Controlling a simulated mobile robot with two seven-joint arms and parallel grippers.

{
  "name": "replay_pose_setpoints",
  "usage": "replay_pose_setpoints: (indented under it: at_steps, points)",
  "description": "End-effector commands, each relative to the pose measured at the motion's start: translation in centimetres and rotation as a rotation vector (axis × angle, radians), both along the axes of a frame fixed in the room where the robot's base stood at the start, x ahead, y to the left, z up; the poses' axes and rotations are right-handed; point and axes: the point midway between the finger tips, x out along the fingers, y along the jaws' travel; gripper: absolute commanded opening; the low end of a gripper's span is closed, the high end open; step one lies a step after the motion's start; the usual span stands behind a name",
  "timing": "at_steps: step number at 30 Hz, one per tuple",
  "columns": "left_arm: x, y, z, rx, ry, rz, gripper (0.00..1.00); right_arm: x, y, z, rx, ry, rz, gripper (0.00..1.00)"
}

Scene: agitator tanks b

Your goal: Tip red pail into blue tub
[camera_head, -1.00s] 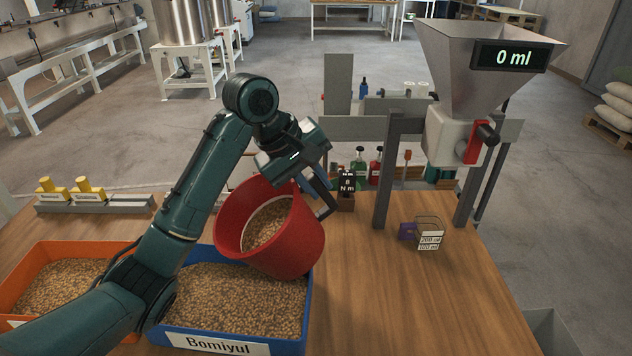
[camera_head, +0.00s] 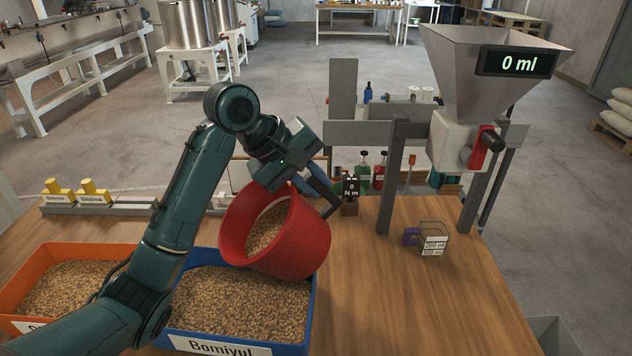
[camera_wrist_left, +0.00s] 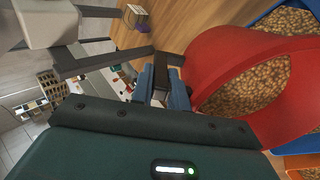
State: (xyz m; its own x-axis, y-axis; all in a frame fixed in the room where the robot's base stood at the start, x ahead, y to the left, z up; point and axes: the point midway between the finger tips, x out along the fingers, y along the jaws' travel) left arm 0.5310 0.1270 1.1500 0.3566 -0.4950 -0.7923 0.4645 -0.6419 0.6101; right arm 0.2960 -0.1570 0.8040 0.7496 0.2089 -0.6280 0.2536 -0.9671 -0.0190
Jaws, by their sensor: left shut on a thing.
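The red pail (camera_head: 299,240) is tilted, its mouth facing left and toward me, above the back right part of the blue tub (camera_head: 313,305). Grain shows inside the pail, and no stream of grain is visible. The blue tub is labelled Bomiyul and holds grain. My left gripper (camera_head: 318,196) is shut on the pail at its upper right side; the exact grip is partly hidden. In the left wrist view the red pail (camera_wrist_left: 215,62) lies at the right, beside the gripper fingers (camera_wrist_left: 168,80). My right gripper is in neither view.
An orange tub (camera_head: 62,252) with grain stands left of the blue tub. A steel hopper (camera_head: 460,80) with a 0 ml display stands at the right. A measuring cup (camera_head: 434,238) stands below it. The table's front right is clear.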

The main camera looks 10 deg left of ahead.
Motion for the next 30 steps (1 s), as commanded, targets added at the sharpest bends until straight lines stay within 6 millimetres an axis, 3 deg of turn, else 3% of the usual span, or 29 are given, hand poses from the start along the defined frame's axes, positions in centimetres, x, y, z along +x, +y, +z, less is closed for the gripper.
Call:
replay_pose_setpoints:
  at_steps: [30]
  points:
    - [-0.8, 1.2, 1.3, -0.114, -0.087, 0.002, 0.00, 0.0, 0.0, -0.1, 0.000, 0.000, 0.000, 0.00]
